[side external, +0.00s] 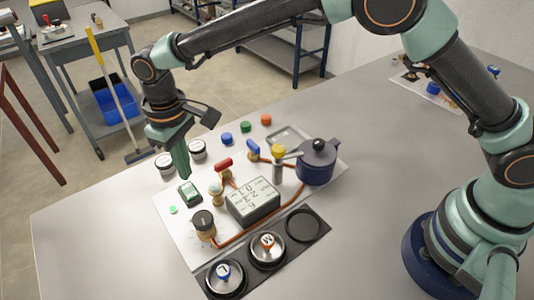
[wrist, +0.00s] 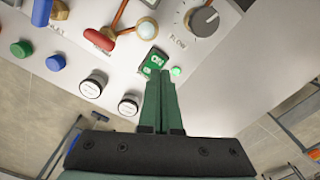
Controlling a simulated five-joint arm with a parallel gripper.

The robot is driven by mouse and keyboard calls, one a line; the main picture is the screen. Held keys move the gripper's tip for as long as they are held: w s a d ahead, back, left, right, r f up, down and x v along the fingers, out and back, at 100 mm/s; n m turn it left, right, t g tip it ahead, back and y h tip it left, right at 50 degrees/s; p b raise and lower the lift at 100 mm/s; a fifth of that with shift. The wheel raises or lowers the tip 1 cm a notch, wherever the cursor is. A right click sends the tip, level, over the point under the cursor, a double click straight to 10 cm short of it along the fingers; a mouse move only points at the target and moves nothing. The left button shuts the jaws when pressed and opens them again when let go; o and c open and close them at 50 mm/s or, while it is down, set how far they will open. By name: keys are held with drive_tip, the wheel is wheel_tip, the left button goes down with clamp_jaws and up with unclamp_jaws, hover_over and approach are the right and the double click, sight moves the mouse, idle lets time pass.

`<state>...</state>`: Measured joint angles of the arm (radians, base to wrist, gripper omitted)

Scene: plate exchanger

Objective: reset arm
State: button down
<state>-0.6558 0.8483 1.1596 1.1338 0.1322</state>
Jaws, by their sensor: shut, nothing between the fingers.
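My gripper (side external: 183,172) is shut and empty, pointing down over the far left corner of the white panel. Its green fingers (wrist: 162,82) are together in the wrist view. The fingertips are close to a small green-and-white ON switch (side external: 189,193), which also shows in the wrist view (wrist: 152,64). I cannot tell whether they touch it. A small green light (side external: 173,209) glows beside the switch. The black flow knob (side external: 203,221) sits nearer the front of the panel, with its dial visible in the wrist view (wrist: 203,20).
A grey display box (side external: 252,202), a red-handled valve (side external: 224,166), a blue-handled valve (side external: 253,148) and a dark blue pot (side external: 317,165) crowd the panel. A black tray (side external: 324,242) holds round weights in front. Loose caps and white-topped jars (side external: 165,162) stand behind. The table's left front is clear.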

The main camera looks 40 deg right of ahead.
drive_tip(key=shift+r, duration=0.15)
drive_tip(key=s+d+r+m+t+y, duration=0.1)
drive_tip(key=d+r+m+t, duration=0.15)
drive_tip(key=d+r, duration=1.3)
drive_tip(key=s+d+m+t, duration=0.1)
drive_tip(key=s+d, duration=0.5)
drive_tip(key=d, duration=0.2)
drive_tip(key=s+d+m+t+h, duration=0.1)
drive_tip(key=s+d+m+t, duration=0.1)
drive_tip(key=s+d, duration=0.4)
drive_tip(key=d, duration=0.3)
drive_tip(key=shift+s+f, duration=0.25)
drive_tip(key=shift+s, duration=0.1)
drive_tip(key=shift+m, duration=0.25)
